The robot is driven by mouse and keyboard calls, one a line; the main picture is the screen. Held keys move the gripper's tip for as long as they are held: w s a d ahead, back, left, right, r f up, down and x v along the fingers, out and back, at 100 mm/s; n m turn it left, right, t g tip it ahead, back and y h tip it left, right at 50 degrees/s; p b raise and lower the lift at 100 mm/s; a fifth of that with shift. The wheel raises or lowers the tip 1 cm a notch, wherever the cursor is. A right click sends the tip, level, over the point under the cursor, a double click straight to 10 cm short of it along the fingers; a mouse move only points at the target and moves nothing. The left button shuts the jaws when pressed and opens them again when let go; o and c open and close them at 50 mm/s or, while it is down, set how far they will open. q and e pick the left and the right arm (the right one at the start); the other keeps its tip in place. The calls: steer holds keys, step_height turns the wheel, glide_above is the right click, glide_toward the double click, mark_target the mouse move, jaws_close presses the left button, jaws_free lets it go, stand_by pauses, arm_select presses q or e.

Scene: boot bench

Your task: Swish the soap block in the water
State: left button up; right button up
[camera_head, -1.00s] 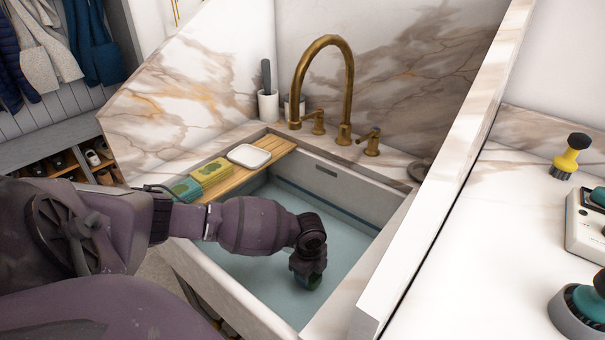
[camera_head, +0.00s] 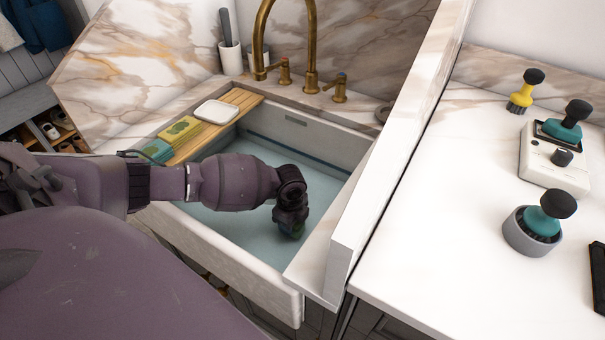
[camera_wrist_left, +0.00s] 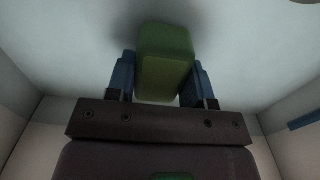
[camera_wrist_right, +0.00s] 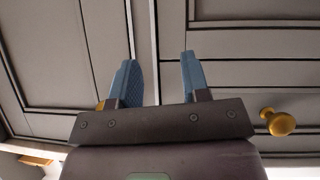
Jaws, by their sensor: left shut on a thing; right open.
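The soap block (camera_wrist_left: 165,62) is a green rounded block between the blue fingers of my left gripper (camera_wrist_left: 158,82), which is shut on it. In the head view my left gripper (camera_head: 291,228) points down into the sink (camera_head: 345,150), low at the pale blue water (camera_head: 235,222). My right gripper (camera_wrist_right: 160,80) is open and empty in the right wrist view, facing grey cabinet fronts. It is not in the head view.
A wooden board (camera_head: 235,100) across the sink's left side bears a white dish (camera_head: 217,111) and sponges (camera_head: 180,130). A brass tap (camera_head: 312,70) stands behind. A raised marble wall (camera_head: 400,130) separates the sink from the right counter (camera_head: 430,240), which holds several brushes (camera_head: 549,212).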

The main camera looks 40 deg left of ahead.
arm_select(q)
steer(key=a, duration=0.4)
steer(key=shift+s+a, duration=0.15)
steer(key=shift+s, duration=0.1)
steer(key=d, duration=0.6)
steer(key=w+d+p, duration=0.1)
steer(key=d, duration=0.3)
steer(key=shift+w, duration=0.1)
steer(key=a, duration=0.6)
steer(key=s+a, duration=0.1)
steer(key=a, duration=0.3)
steer(key=shift+s, duration=0.1)
arm_select(e)
steer(key=shift+w+r, duration=0.3)
steer(key=shift+r, duration=0.5)
arm_select(q)
steer(key=shift+r+p, duration=0.65)
steer(key=shift+r, duration=0.75)
step_height(320, 180, up, 6)
steer(key=p, duration=0.3)
steer(key=shift+r+p, duration=0.15)
steer(key=shift+p, duration=0.15)
arm_select(e)
step_height(320, 180, up, 9)
steer(key=w+t, duration=0.2)
steer(key=shift+w+f, duration=0.2)
